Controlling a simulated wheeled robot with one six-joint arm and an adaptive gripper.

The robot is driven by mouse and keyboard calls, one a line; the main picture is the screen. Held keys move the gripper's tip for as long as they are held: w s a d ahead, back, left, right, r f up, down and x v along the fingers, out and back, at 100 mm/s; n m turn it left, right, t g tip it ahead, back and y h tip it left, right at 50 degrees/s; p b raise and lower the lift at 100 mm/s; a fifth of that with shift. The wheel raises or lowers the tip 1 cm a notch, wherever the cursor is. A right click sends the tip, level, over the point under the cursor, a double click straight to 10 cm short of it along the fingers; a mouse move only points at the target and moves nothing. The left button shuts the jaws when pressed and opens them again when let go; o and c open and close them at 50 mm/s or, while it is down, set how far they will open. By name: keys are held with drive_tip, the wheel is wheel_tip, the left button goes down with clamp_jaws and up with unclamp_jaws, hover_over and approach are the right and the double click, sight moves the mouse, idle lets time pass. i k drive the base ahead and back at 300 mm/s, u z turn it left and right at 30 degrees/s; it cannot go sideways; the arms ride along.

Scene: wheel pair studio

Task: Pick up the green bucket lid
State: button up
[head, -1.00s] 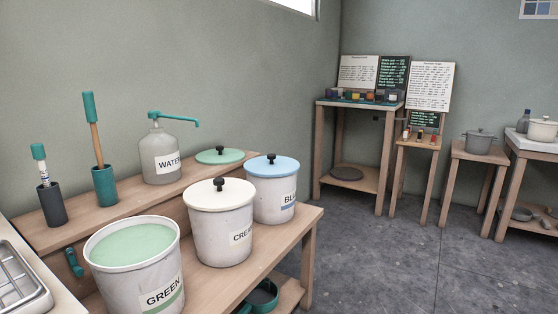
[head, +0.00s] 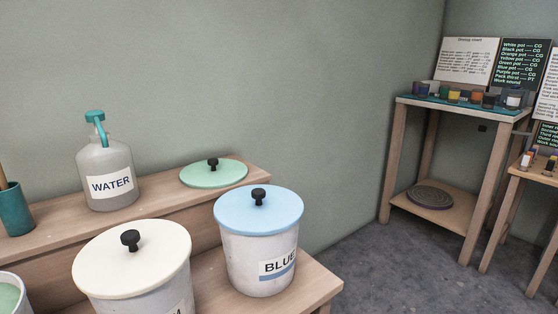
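The green bucket lid (head: 205,176) lies flat on the raised wooden back shelf, near the shelf's right end. It is a pale green disc with a black knob on top. The open green bucket (head: 8,297) shows only partly at the lower left edge, with pale green contents. My gripper is not in view.
The cream bucket (head: 160,301) and the blue bucket (head: 258,255), both lidded, stand on the lower bench in front of the lid. The water bottle (head: 108,165) stands left of it. A teal holder (head: 15,212) is at far left. Wall lies behind; grey floor (head: 400,255) is open right.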

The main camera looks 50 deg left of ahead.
sight(214, 173)
drive_tip(key=u, duration=0.15)
drive_tip(key=i, duration=1.8)
drive_tip(key=u, duration=0.95)
drive_tip(key=i, duration=1.15)
drive_tip(key=u, duration=1.85)
drive_tip(key=i, duration=1)
drive_tip(key=u, duration=0.65)
